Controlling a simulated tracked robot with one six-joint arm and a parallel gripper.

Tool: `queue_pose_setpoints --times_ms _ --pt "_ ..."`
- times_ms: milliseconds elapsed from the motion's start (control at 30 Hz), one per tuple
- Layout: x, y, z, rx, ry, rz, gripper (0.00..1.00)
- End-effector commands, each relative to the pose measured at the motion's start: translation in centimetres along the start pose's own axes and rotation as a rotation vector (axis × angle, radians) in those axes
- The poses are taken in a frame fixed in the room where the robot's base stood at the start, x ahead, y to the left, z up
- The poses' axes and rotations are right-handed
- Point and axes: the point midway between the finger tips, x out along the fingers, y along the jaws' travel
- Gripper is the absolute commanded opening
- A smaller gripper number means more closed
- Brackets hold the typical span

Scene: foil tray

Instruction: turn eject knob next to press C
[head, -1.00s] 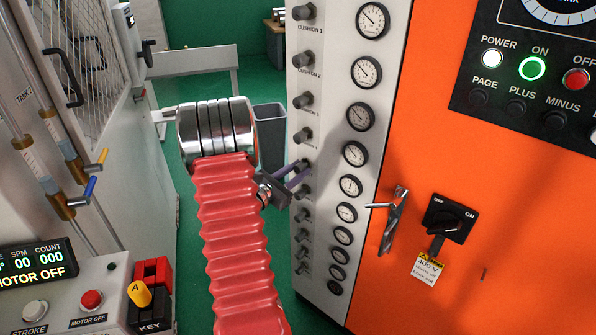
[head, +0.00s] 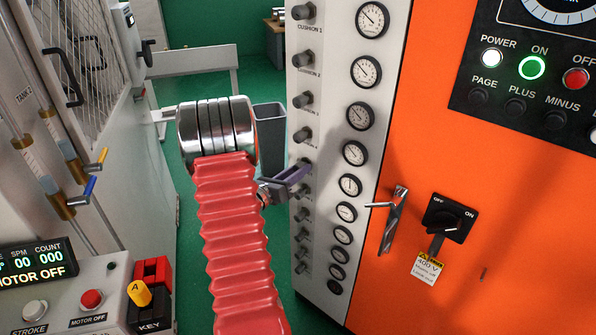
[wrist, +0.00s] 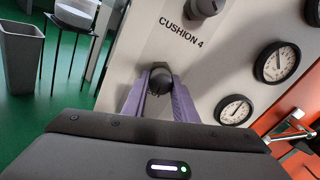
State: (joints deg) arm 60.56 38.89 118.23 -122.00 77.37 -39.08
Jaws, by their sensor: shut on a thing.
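My gripper (head: 301,168) reaches the white panel with its purple fingers. In the wrist view, the fingers (wrist: 159,92) are shut on a dark round knob (wrist: 159,76), one on each side of it. This knob sits on the panel just below the "CUSHION 4" label. Its own label is hidden behind my gripper, so I cannot read whether it says eject. No press C marking is readable.
A column of similar knobs (head: 302,100) runs above and below the held one. Gauges (head: 355,153) line the panel beside them. An orange cabinet (head: 430,150) with a protruding handle (head: 391,218) stands right. A grey bin (head: 270,140) stands behind.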

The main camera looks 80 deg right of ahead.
Motion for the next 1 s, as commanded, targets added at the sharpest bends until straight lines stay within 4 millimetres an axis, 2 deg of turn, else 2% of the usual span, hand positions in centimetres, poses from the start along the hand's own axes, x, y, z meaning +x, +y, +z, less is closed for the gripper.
queue_pose_setpoints --times_ms 400,967,1000 --pt "-0.03 0.14 0.23 -0.256 -0.004 0.005 0.03" --pt "-0.02 0.21 0.28 -0.3 -0.006 0.007 0.03" --pt "-0.02 0.21 0.28 -0.3 -0.006 0.007 0.28"
